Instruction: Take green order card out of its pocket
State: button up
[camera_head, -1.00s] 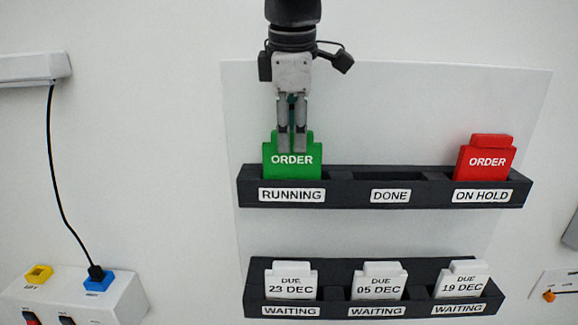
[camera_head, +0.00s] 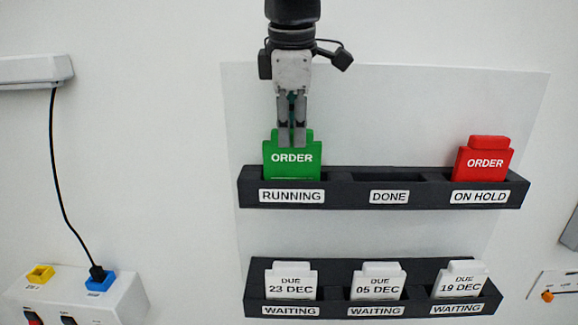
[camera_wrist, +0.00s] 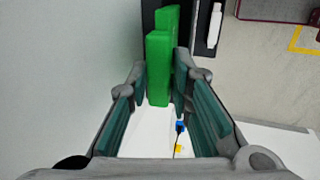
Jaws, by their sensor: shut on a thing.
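The green order card (camera_head: 292,168) stands upright in the RUNNING pocket at the left of the upper dark rack (camera_head: 340,202). Its lower edge is hidden in the pocket. My gripper (camera_head: 292,143) comes from above, with its fingers pointing down over the card's top tab. In the wrist view, the green card (camera_wrist: 159,75) is between the fingertips of my gripper (camera_wrist: 160,78), which is shut on it.
The DONE pocket (camera_head: 390,176) is empty. A red order card (camera_head: 485,160) stands in the ON HOLD pocket. A lower rack (camera_head: 335,295) holds white date cards. A white switch box (camera_head: 110,300) with a black cable is at lower left.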

jog(key=shift+r+p, duration=1.25)
jog(key=shift+r, duration=1.8)
grip_shut()
jog(key=shift+s, duration=0.1)
jog(key=s+p, duration=0.4)
jog(key=s, duration=0.2)
jog(key=shift+s, duration=0.4)
jog(key=shift+a, duration=0.1)
